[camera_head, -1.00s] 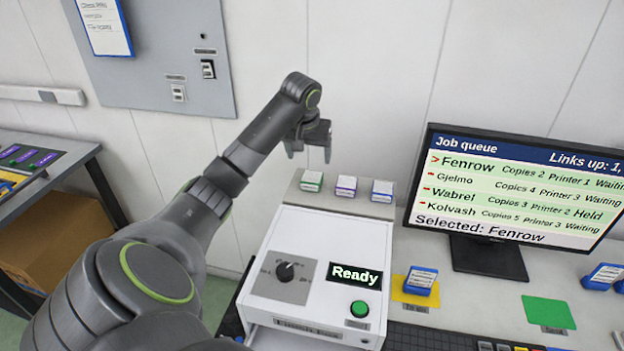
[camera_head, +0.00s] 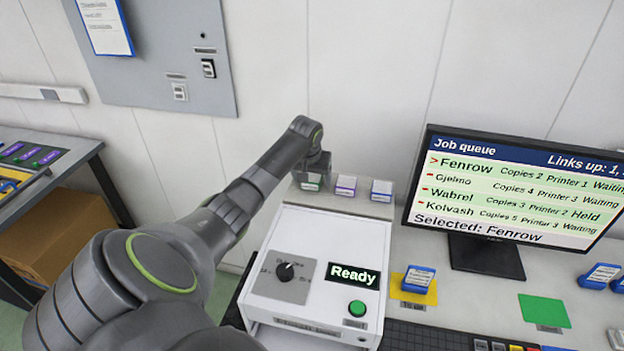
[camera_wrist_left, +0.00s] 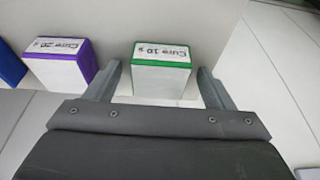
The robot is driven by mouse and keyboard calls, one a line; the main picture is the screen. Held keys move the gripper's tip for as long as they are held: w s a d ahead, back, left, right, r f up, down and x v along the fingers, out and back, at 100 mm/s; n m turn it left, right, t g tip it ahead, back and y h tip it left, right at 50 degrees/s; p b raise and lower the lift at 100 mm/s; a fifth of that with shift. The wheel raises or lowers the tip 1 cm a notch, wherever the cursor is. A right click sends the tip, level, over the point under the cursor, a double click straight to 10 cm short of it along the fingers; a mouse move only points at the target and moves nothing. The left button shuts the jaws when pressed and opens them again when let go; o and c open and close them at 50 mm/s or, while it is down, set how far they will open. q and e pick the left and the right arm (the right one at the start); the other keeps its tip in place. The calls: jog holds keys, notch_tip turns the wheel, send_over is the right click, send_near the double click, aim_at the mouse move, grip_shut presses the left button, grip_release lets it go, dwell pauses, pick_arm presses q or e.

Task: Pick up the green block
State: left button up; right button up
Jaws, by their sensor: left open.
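The green block (camera_wrist_left: 161,70) is a white block with a green-edged top labelled "Cure 10 s". In the left wrist view it sits between the two fingers of my open left gripper (camera_wrist_left: 162,85), with a gap on each side. In the head view the green block (camera_head: 311,183) stands leftmost of three on a ledge behind the white machine, partly covered by my left gripper (camera_head: 312,172). My right gripper is not in view.
A purple-edged block (camera_head: 346,186) labelled "Cure 20 s" and a blue-edged block (camera_head: 382,191) stand to the right on the ledge. The white machine (camera_head: 320,250) with a "Ready" display is in front. A monitor (camera_head: 510,190) stands at right. The wall is close behind.

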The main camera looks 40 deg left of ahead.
pick_arm(q)
jog(key=shift+c, duration=0.5)
jog(key=c, duration=1)
